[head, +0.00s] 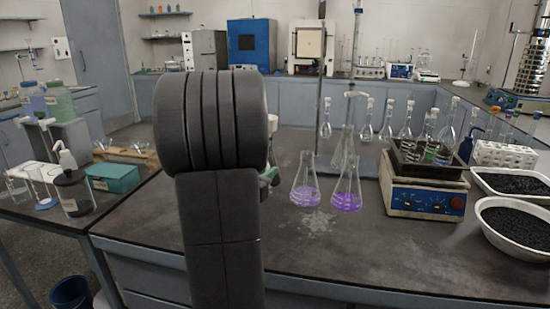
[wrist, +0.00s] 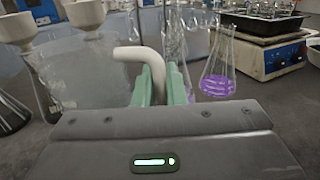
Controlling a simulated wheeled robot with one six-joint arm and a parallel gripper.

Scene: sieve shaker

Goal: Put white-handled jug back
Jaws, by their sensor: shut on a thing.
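The white-handled jug shows in the wrist view as a large clear body (wrist: 85,78) with a curved white handle (wrist: 135,53). My gripper (wrist: 160,84) has its green fingers closed on that handle. The jug's lower part is hidden behind the gripper housing, so I cannot tell whether it touches the bench. In the head view my dark arm covers the jug, and only a bit of my gripper (head: 269,176) shows at the arm's right edge.
Two flasks with purple liquid (head: 305,190) (head: 346,193) stand on the bench (head: 330,245) just right of my gripper. A blue-fronted hotplate (head: 425,198) with a dark tray stands farther right, beside bowls of black grains (head: 515,228).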

